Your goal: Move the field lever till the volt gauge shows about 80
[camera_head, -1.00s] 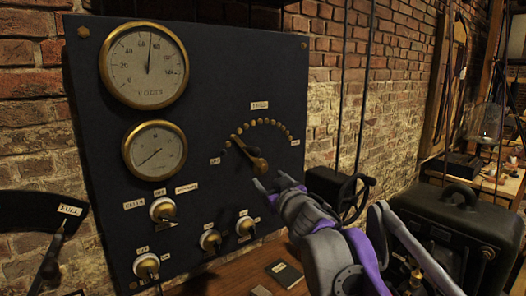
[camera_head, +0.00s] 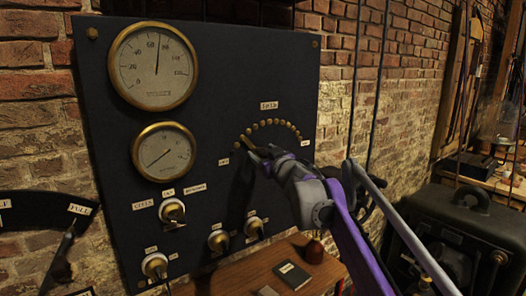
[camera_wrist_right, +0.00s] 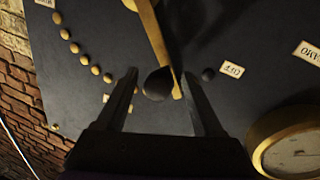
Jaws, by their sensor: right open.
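The volt gauge (camera_head: 153,88) is the larger brass-rimmed dial at the panel's upper left. Its needle points just right of straight up, between 60 and 80, at roughly 70. The field lever (camera_head: 248,142) is a brass arm below the arc of studs, partly hidden by my right gripper (camera_head: 258,157). In the right wrist view, the brass lever (camera_wrist_right: 153,35) and its dark round knob (camera_wrist_right: 157,84) show between the two fingers of my right gripper (camera_wrist_right: 160,80). The gripper is open around the knob, not closed on it. My left gripper is not in view.
A second, smaller gauge (camera_head: 164,152) sits below the volt gauge. Several switches, such as one (camera_head: 172,211), are on the lower panel. A wooden shelf (camera_head: 230,279) with a dark notebook (camera_head: 291,274) lies beneath. A black machine (camera_head: 452,240) stands at the right.

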